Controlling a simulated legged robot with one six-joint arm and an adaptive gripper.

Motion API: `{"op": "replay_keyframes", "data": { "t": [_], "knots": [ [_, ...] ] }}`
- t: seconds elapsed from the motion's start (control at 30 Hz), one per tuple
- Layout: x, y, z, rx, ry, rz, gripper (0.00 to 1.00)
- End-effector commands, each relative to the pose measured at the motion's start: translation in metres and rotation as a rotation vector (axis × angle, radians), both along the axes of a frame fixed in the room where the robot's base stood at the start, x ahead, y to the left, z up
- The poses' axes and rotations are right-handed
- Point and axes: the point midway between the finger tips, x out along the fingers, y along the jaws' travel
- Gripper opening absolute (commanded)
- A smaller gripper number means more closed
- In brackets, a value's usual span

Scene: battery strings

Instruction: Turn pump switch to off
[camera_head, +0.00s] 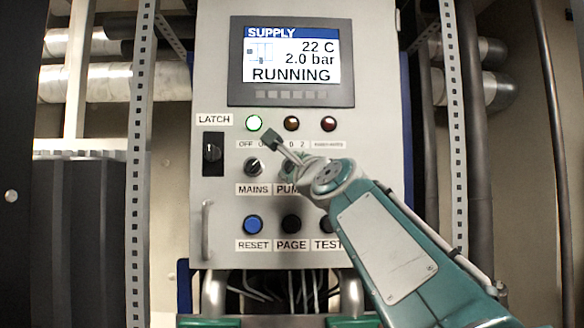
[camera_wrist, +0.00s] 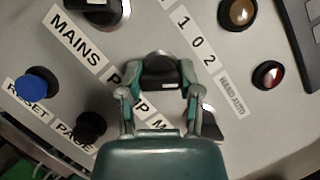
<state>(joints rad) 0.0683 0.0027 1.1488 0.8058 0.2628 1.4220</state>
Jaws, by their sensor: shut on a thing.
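The pump switch (camera_wrist: 160,70) is a dark rotary knob on the grey cabinet, between a "1 0 2" scale label (camera_wrist: 195,40) and the PUMP label (camera_wrist: 135,95). My gripper (camera_wrist: 160,82) has its two fingers on either side of this knob and is shut on it. In the head view my gripper (camera_head: 285,151) covers most of the pump switch and part of its labels. I cannot tell which mark the knob points to. The display (camera_head: 291,61) reads SUPPLY, 22 C, 2.0 bar, RUNNING.
The MAINS switch (camera_head: 252,167) is close on the left. A LATCH switch (camera_head: 213,153) is further left. The blue RESET button (camera_head: 253,224) and dark PAGE button (camera_head: 291,224) are below. A perforated upright (camera_head: 140,170) flanks the cabinet.

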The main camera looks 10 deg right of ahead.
Motion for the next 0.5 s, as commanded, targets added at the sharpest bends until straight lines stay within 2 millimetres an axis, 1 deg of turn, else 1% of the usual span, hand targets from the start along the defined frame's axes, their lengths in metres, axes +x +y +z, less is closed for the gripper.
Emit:
{"op": "replay_keyframes", "data": {
  "t": [0.03,0.5],
  "knots": [
    [0.0023,-0.0003,-0.0031,-0.036,0.014,0.001,0.0],
    [0.003,-0.0001,-0.0043,-0.415,0.093,0.002,0.0]
  ]
}}
